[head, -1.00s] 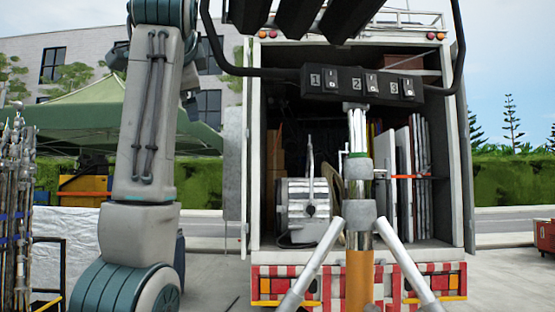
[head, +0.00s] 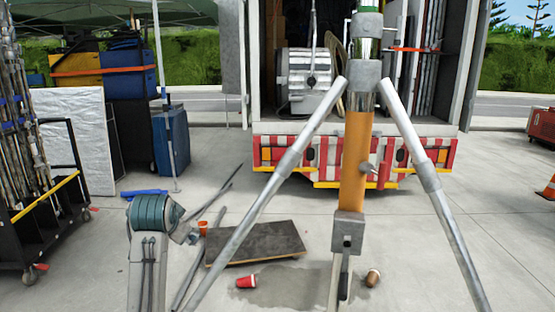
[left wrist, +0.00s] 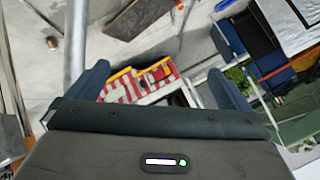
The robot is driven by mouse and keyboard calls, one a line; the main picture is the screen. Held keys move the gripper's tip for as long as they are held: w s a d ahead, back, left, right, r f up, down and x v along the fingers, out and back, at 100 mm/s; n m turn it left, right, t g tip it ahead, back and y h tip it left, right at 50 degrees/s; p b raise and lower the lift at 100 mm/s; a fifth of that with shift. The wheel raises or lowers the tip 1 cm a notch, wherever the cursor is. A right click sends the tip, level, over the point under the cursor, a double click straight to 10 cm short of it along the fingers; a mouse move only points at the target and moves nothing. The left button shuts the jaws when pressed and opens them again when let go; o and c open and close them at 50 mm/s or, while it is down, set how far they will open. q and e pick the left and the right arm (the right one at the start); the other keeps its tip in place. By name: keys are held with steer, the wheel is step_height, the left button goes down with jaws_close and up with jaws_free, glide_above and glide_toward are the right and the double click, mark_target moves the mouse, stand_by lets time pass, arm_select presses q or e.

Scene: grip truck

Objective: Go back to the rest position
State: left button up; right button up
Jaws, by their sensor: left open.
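In the left wrist view my left gripper (left wrist: 158,72) is open, its two dark fingers well apart with nothing between them. Beyond the fingers are the paved ground and the truck's striped bumper (left wrist: 140,86). In the head view part of my left arm shows low at the left, upright with its teal joint on top; I cannot make out the gripper there. My right gripper is in neither view.
A tripod stand (head: 356,165) with an orange column and spread legs stands close in front. Behind it is the open truck (head: 470,60). A dark board (head: 255,243), a red cup (head: 246,281) and poles lie on the ground. A loaded cart (head: 75,215) stands left.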

arm_select(q)
steer(key=s+a+f+n+g, duration=0.2)
steer(key=s+f+n+g, duration=0.1)
steer(key=s+f, duration=1.8)
steer(key=s+f+n+g+h, duration=0.15)
steer(key=s+f, duration=0.25)
steer(key=s, duration=0.8)
steer(key=s+f+n+g+y, duration=0.15)
steer(key=s+f, duration=0.35)
steer(key=s, duration=0.6)
step_height(320, 180, down, 30)
steer(key=a+f+g, duration=0.1)
steer(key=a, duration=0.1)
steer(key=s+a+f+g+h, duration=0.1)
steer(key=s+f, duration=1.6)
steer(key=f, duration=0.1)
steer(key=shift+s+a+g, duration=0.25)
steer(key=shift+s+g, duration=0.05)
steer(key=shift+s, duration=0.1)
